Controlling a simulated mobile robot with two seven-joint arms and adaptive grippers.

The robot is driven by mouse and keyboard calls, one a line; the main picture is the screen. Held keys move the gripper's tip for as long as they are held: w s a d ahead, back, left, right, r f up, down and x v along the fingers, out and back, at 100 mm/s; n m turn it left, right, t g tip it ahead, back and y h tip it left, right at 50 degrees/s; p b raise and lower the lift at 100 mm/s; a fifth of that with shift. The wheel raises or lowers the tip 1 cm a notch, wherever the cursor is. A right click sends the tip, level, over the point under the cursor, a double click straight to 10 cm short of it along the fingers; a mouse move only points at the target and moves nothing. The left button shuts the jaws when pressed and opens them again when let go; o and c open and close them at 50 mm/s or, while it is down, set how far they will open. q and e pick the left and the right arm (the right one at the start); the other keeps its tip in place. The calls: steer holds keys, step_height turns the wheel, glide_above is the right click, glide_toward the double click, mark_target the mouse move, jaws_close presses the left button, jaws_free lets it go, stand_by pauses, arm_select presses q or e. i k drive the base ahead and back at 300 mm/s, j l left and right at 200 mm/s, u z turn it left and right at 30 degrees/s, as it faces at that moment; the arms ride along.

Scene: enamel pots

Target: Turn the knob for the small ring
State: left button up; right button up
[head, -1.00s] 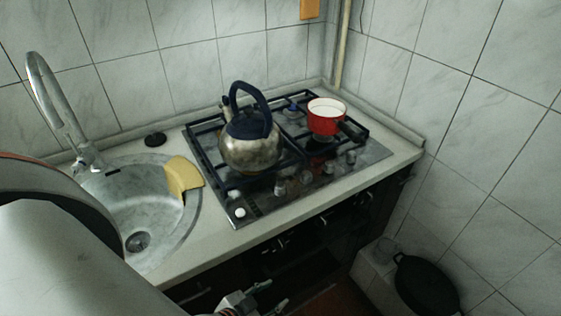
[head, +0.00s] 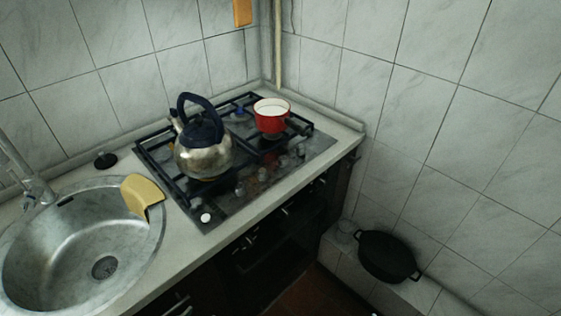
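The gas hob (head: 218,212) is set in the counter, with black grates over its burners. Several knobs run along its front edge, among them a grey knob (head: 263,174) near the middle and one at the right (head: 300,150). I cannot tell which knob belongs to the small ring. A metal kettle (head: 203,158) with a dark blue handle stands on the left grate. A red enamel pot (head: 271,118) with a white inside and dark handle stands on the right grate. Neither of my grippers is in view.
A round steel sink (head: 60,262) is at left, with a tap (head: 22,170) and a yellow cloth (head: 142,196) on its rim. A black pan (head: 387,256) rests on a low tiled ledge at lower right. Tiled walls close the back and right.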

mark_target(282, 164)
steer(key=i+l+z, duration=0.15)
steer(key=z, duration=0.2)
steer(key=i+l+z, duration=0.25)
steer(key=z, duration=0.15)
steer(key=l, duration=0.1)
